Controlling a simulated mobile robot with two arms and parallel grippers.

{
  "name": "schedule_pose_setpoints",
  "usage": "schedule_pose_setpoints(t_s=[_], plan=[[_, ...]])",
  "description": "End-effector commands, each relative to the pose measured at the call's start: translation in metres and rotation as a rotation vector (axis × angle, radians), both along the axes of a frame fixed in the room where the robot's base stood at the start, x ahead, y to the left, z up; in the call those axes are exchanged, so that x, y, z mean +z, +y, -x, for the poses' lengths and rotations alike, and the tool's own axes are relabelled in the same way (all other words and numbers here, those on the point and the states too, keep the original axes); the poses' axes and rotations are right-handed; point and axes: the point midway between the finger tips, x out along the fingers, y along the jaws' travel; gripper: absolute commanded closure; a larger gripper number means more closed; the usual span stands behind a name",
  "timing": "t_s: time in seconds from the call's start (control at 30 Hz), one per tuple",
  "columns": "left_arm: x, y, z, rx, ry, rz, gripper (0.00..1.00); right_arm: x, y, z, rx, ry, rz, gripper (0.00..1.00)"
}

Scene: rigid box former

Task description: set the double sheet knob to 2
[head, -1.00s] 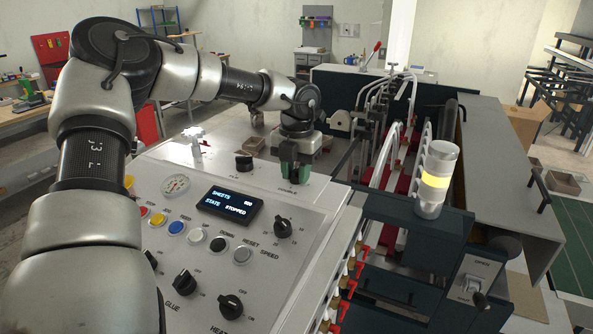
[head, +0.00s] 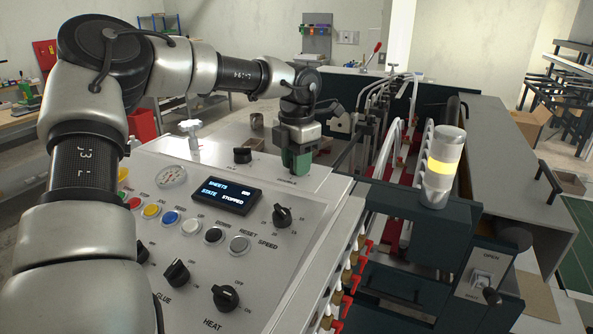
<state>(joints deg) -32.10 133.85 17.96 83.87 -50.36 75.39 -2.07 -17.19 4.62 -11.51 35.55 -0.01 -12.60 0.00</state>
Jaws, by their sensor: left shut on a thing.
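The sloped grey control panel (head: 330,205) fills the middle of the head view. My left gripper (head: 297,168) points down at the panel's upper right, its green fingers shut at a spot with a small printed label just below. The double sheet knob is hidden by the fingers there, so I cannot see its pointer or setting. Another black knob (head: 242,155) stands to the left on the same upper strip and is untouched. The display (head: 227,196) reads SHEETS and STATE STOPPED. My right gripper is out of view.
The black speed knob (head: 282,217), heat knob (head: 226,298) and glue knob (head: 177,273) stand lower on the panel. A row of coloured buttons (head: 171,217) and a gauge (head: 171,175) are at left. A lamp tower (head: 441,165) and machine rails stand to the right.

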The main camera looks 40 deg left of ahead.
Motion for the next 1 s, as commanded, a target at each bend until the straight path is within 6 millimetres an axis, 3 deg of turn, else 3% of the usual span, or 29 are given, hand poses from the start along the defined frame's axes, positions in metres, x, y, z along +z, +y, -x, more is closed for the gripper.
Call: schedule_pose_setpoints(t_s=[0.3, 1.0], plan=[[0.0, 0.0, 0.0, -0.299, -0.003, 0.0, 0.95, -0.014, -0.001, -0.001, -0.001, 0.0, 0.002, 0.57], [0.002, 0.0, -0.001, -0.911, -0.003, -0.001, 0.95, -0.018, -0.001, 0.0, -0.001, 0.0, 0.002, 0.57]])
